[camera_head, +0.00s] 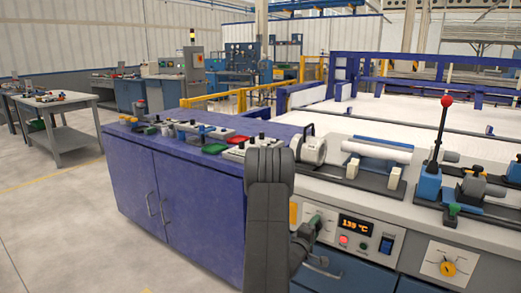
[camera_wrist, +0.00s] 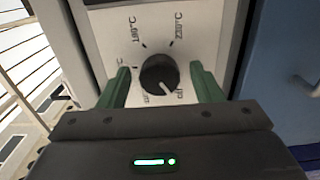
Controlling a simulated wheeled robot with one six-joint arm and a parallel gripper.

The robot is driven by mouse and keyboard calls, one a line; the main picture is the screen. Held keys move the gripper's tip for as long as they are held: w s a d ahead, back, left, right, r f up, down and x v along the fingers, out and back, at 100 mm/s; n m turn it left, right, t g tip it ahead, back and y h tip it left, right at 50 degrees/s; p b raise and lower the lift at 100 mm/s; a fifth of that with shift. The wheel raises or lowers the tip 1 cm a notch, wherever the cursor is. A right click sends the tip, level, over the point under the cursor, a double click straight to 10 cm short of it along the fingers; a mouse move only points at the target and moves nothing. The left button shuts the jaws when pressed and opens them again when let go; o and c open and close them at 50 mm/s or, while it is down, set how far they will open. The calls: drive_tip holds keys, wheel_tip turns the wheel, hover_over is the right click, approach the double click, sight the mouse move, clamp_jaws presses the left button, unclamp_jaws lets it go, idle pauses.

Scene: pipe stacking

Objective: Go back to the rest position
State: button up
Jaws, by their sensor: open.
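In the wrist view, the green fingers of my gripper (camera_wrist: 161,80) stand apart on either side of a black dial knob (camera_wrist: 159,74). A gap shows between each finger and the knob; I cannot tell how far the tips stand from the panel. The knob's white mark points to the lower right, near "off". The dial plate (camera_wrist: 195,22) carries printed temperatures. In the head view, my gripper (camera_head: 309,232) is at the bench front, left of a lit display (camera_head: 356,226) reading about 135 °C. My arm hides part of that front.
The bench top holds a white pipe (camera_head: 377,150) in a fixture and a red-knobbed lever (camera_head: 437,135). A yellow knob (camera_head: 447,268) is on the front at right. A blue cabinet (camera_head: 190,195) with small parts on top stands left.

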drive_tip(key=p+v, duration=0.1)
drive_tip(key=v, duration=1.3)
drive_tip(key=w+d+m+b, duration=0.7)
drive_tip(key=w+m, duration=0.4)
drive_tip(key=m, duration=0.9)
drive_tip(key=shift+w+d+m, duration=0.3)
drive_tip(key=shift+w+m, duration=0.05)
drive_tip(key=shift+m, duration=0.05)
idle(0.7)
